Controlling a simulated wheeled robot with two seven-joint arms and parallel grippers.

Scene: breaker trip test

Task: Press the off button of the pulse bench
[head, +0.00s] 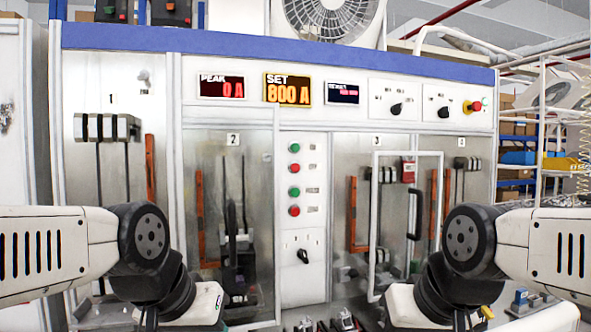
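The pulse bench (340,57) is a wide white and grey cabinet with a blue top band. Its middle strip has a column of buttons: upper green (294,148), upper red (294,168), lower green (294,191) and lower red (294,210). Their labels are too small to read, so I cannot tell which is off. My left gripper (150,320) is low at the left, and my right gripper (464,320) is low at the right. Both are cut by the bottom edge and well apart from the buttons; their opening is unclear.
Displays show peak 0 A (221,87) and set 800 A (288,90). A black rotary knob (303,256) is below the buttons. A red mushroom button (473,106) is at upper right. A framed door with a black handle (415,214) stands right of the strip. Space before the buttons looks clear.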

